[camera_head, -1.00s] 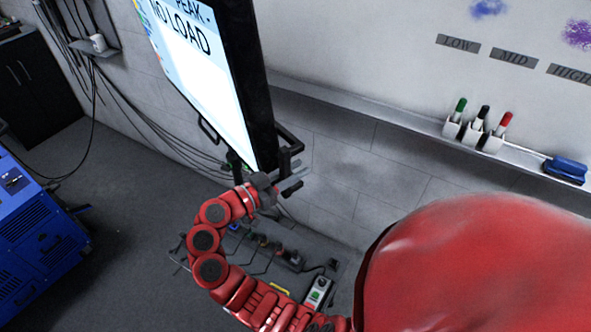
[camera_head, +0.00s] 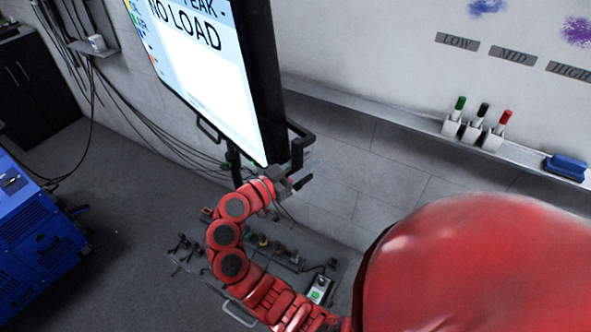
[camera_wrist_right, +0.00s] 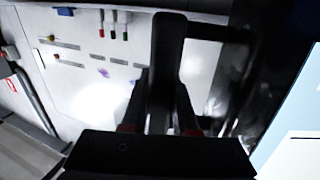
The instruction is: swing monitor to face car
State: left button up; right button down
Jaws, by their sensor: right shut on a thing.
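The monitor (camera_head: 205,70) hangs at the upper middle of the head view, its lit screen reading "NO LOAD" and angled to the lower left. Its dark frame edge and a black handle (camera_head: 303,136) are on its right side. My right gripper (camera_head: 290,184) is at the monitor's lower right corner. In the wrist view the black handle bar (camera_wrist_right: 168,60) stands between the two fingers of my right gripper (camera_wrist_right: 160,108), which is shut on it. Part of the lit screen (camera_wrist_right: 295,125) shows at the right there. No car and no left gripper are in view.
A blue machine (camera_head: 45,235) stands at the left. Cables hang along the wall. A whiteboard ledge (camera_head: 400,108) with markers (camera_head: 480,120) and a blue eraser (camera_head: 566,167) is at the right.

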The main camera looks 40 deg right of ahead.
jog(key=w+d+n+t+b, duration=0.2)
jog(key=d+t+b, duration=0.1)
jog(key=d, duration=1.1)
jog(key=shift+y+b, duration=0.3)
jog(key=shift+b, duration=0.35)
jog(key=shift+w+r, duration=0.1)
jog(key=c, duration=0.9)
grip_release()
jog(key=shift+c, duration=0.2)
jog(key=shift+o, duration=1.3)
jog(key=shift+w+a, duration=0.1)
jog(key=shift+w, duration=0.15)
jog(key=shift+s, duration=0.1)
